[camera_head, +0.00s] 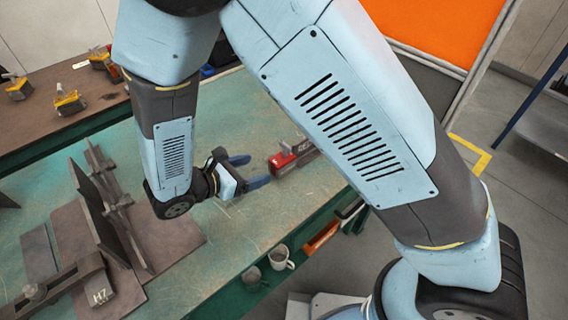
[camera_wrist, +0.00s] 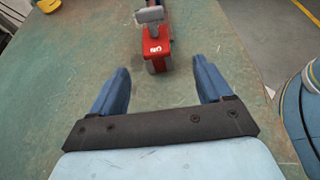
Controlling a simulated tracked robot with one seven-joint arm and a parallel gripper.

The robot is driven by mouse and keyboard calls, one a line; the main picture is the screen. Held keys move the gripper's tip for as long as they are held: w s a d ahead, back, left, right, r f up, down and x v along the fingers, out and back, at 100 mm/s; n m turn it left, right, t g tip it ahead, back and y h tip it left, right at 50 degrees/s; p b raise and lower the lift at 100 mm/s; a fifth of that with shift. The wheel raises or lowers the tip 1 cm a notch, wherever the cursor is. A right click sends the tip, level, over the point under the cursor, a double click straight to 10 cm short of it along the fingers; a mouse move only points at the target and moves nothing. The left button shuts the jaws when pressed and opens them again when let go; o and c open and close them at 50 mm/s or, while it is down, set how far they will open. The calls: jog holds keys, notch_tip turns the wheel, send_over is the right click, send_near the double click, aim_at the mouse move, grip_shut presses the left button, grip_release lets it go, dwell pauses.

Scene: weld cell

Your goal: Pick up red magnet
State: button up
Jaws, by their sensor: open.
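The red magnet (camera_head: 283,163) lies on the green table, to the right of my gripper (camera_head: 252,171) in the head view. In the wrist view the red magnet (camera_wrist: 156,47) is a red block with white lettering and a grey handle-like part on top. It sits beyond the blue fingertips, roughly between their lines. My gripper (camera_wrist: 162,72) is open and empty, with clear table between its fingers. The fingers are apart from the magnet.
The green table (camera_head: 225,225) bears a brown plate (camera_head: 180,240) with upright metal pieces at left. Several yellow clamps (camera_head: 70,102) stand on a brown bench at upper left. Mugs (camera_head: 280,257) and an orange item (camera_head: 322,236) sit along the table's front side. Table around the magnet is mostly clear.

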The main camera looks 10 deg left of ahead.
aim_at(287, 158)
jog(key=x, duration=0.8)
jog(key=shift+w+d+f, duration=0.1)
jog(key=shift+d, duration=0.05)
jog(key=shift+w+a+x, duration=0.1)
jog(key=shift+x, duration=1.2)
jog(key=shift+w+a+x, duration=0.1)
jog(key=shift+x, duration=1.25)
grip_shut()
